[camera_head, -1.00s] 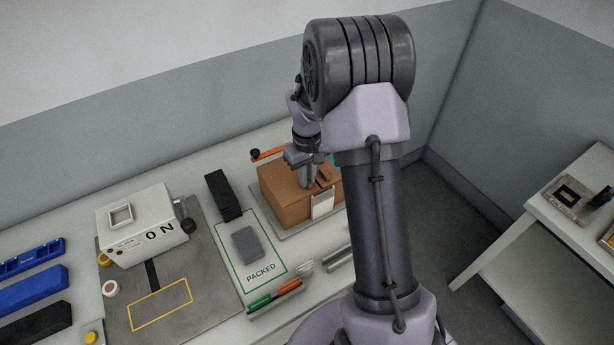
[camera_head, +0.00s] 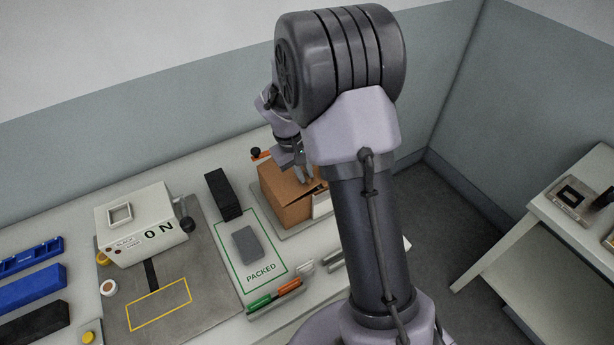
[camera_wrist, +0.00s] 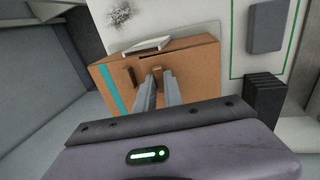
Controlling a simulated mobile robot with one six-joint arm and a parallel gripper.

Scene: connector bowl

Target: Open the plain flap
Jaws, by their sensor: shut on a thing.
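A brown cardboard box (camera_head: 292,214) stands on the table, partly hidden by my arm in the head view. Its plain flap (camera_head: 285,182) is tilted up, with a dark gap along its right edge. In the wrist view the box top (camera_wrist: 195,57) shows a teal stripe (camera_wrist: 110,90) on one side and two small brown tabs. My gripper (camera_head: 304,177) is at the plain flap; its two fingers (camera_wrist: 160,82) are close together and shut on the tab (camera_wrist: 168,76) farther from the stripe. The other tab (camera_wrist: 129,76) stands free beside the fingers.
A white card (camera_head: 321,204) is at the box's front. Left of the box are a black block (camera_head: 222,194), a grey piece (camera_head: 247,242) in the green PACKED outline, and a pen tray (camera_head: 275,299). A white machine (camera_head: 140,225) stands farther left. An orange-handled part (camera_head: 262,155) is behind the box.

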